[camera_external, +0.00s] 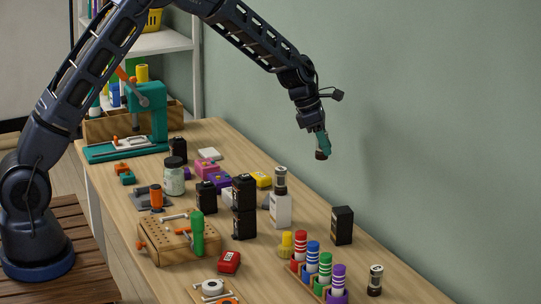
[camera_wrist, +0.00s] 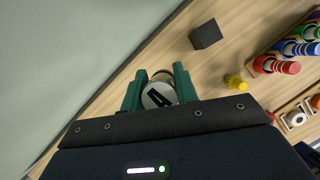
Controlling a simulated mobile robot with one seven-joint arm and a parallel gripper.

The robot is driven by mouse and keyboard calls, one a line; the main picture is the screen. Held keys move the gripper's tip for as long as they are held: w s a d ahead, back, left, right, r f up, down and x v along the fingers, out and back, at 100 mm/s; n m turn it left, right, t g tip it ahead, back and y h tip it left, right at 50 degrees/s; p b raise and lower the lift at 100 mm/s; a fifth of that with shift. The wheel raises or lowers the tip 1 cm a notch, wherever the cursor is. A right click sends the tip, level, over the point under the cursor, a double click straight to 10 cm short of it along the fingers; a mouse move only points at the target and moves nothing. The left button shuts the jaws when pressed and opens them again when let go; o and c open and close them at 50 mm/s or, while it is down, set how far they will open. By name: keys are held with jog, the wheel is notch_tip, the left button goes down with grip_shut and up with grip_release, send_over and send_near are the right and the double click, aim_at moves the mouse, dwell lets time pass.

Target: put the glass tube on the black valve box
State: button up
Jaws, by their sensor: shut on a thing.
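My gripper (camera_external: 321,143) is shut on the glass tube (camera_external: 321,155), held in the air over the back of the workbench. Only the tube's dark brownish lower end shows below the fingers in the external view. In the wrist view the tube (camera_wrist: 158,95) shows a round pale end with a black mark, between the green fingers (camera_wrist: 159,90). A black valve box (camera_external: 342,225) stands upright alone on the right half of the bench, below my gripper; its top (camera_wrist: 206,34) shows ahead and right of the tube in the wrist view, apart from it.
Two more black boxes (camera_external: 244,222) stand stacked mid-bench. A similar tube (camera_external: 375,280) stands at the right. A rack of coloured tubes (camera_external: 318,275) and a yellow knob (camera_external: 286,244) are near the lone box.

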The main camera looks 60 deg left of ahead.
notch_tip(320, 180, up, 10)
send_over(346, 210)
jog(key=shift+m, duration=0.4)
notch_tip(346, 210, down, 20)
jog(key=shift+r, duration=0.1)
jog(key=o, duration=1)
jog(key=shift+c, duration=0.2)
